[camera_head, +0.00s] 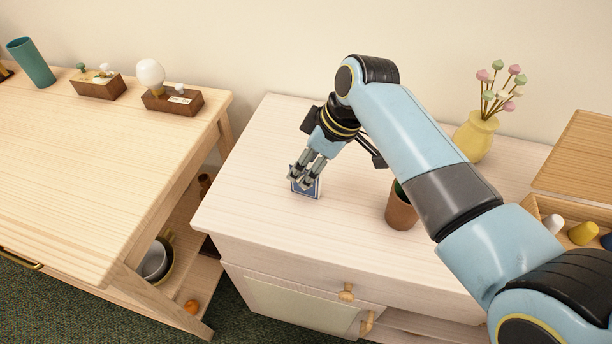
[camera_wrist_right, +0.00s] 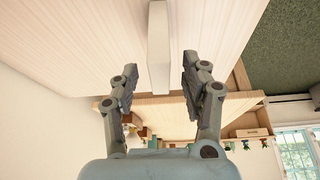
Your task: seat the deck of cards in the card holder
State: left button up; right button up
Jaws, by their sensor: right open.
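The deck of cards (camera_head: 310,194), with a blue-bordered face, stands upright near the left front of the pale cabinet top. My right gripper (camera_head: 305,178) points down at it, and its fingers hide the upper part of the deck. In the right wrist view the deck (camera_wrist_right: 158,48) is a pale narrow block, lying between the lines of the two open fingers (camera_wrist_right: 159,80), with a gap on each side. The fingers are not closed on it. I cannot tell for sure which thing is the card holder. My left gripper is not in view.
A brown cup (camera_head: 401,211) stands right of the deck, beside my right arm. A yellow vase (camera_head: 475,137) and a wooden box (camera_head: 575,207) with coloured pegs are farther right. Wooden blocks (camera_head: 173,101) and a teal cup (camera_head: 32,63) stand on the left table, across a gap.

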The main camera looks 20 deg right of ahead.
jog(key=shift+w+a+f, duration=0.15)
jog(key=shift+f, duration=0.35)
jog(key=shift+c, duration=0.2)
grip_shut()
jog(key=shift+r, duration=0.15)
